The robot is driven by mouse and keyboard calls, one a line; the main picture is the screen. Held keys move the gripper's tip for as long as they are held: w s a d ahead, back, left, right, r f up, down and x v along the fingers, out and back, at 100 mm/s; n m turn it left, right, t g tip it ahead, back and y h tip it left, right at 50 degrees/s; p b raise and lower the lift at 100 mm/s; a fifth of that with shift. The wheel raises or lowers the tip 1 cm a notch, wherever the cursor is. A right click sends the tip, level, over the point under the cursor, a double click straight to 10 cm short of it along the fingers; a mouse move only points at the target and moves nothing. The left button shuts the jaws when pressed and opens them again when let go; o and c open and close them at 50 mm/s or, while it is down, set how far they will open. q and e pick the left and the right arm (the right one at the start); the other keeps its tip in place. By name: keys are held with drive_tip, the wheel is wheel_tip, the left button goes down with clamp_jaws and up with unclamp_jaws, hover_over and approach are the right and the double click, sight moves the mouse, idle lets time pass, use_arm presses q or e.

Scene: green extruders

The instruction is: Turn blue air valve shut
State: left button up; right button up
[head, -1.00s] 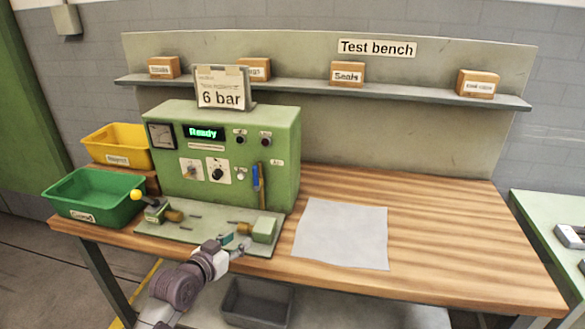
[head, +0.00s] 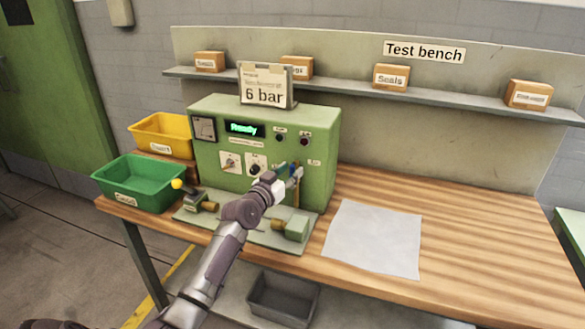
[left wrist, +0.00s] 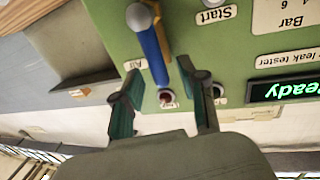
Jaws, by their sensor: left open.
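The blue air valve lever (left wrist: 151,50) sits on the front of the green leak tester (head: 320,155), beside the "Air" label. In the left wrist view, which is upside down, it runs from a round silver pivot to a tip near my fingers, in line with the pipe. In the head view only a bit of blue (head: 294,168) shows between my fingers. My left gripper (left wrist: 162,105) is open, with one teal finger on each side of the lever's tip; I cannot tell whether either touches. It also shows in the head view (head: 289,171). My right gripper is out of view.
The tester's display (head: 244,129) is lit green. A "6 bar" sign (head: 265,90) stands on top. A fixture plate (head: 250,232) lies below my arm. Green (head: 140,183) and yellow (head: 160,135) bins stand left. A white sheet (head: 373,238) lies right.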

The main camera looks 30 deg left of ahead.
use_arm(q)
drive_tip(key=shift+w, duration=0.95)
drive_tip(key=shift+c, duration=0.2)
clamp_jaws()
